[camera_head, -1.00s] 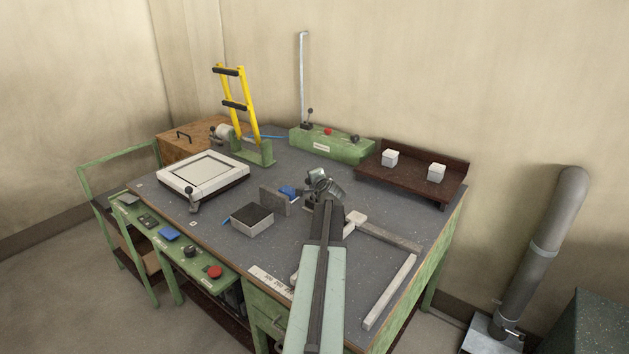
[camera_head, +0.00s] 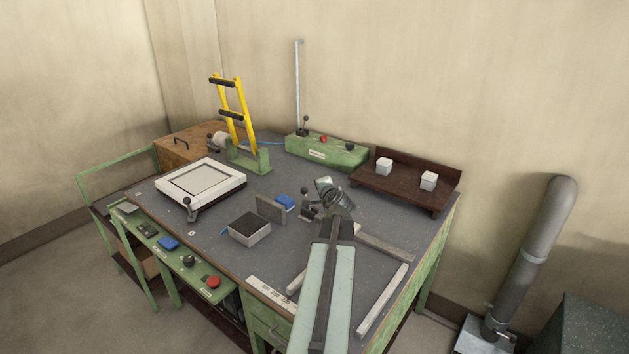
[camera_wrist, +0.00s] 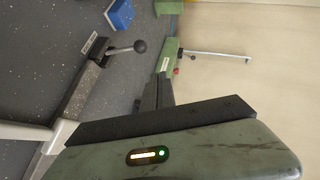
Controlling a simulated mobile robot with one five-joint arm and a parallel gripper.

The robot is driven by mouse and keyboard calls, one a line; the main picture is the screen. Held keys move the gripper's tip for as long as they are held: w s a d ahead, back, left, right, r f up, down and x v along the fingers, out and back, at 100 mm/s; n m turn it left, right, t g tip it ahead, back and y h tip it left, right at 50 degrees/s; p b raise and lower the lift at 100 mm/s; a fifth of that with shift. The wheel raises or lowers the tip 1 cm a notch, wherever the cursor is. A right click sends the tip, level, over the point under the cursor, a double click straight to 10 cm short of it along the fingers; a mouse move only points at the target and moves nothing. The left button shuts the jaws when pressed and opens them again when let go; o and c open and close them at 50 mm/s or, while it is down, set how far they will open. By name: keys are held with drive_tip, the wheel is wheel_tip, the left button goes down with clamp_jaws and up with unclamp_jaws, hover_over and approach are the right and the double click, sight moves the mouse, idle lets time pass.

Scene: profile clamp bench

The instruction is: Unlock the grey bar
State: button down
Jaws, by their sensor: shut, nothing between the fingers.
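Grey bars lie on the bench at the right: one runs to the right behind my arm (camera_head: 387,247), another lies along the right edge (camera_head: 383,300). A dark clamp with a short lever and ball knob (camera_head: 304,191) stands just left of my gripper (camera_head: 328,186). In the wrist view the clamp's labelled body (camera_wrist: 88,72) joins a pale grey bar (camera_wrist: 25,131) at lower left. Its lever ends in a dark ball (camera_wrist: 140,46). My gripper's fingers (camera_wrist: 158,90) are shut and empty, apart from the knob. My arm hides part of the bars.
Left of the clamp are a blue block (camera_head: 284,202), an upright grey plate (camera_head: 270,209) and a dark-topped box (camera_head: 249,229). Behind stand a green control box (camera_head: 327,149) with a pole and a brown shelf (camera_head: 405,188) with two white cubes. A white frame (camera_head: 202,184) lies at left.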

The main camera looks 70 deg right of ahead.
drive_tip(key=v, duration=0.1)
drive_tip(key=p+v, duration=0.1)
drive_tip(key=v, duration=0.1)
drive_tip(key=shift+a+r, duration=0.25)
drive_tip(key=shift+r, duration=0.1)
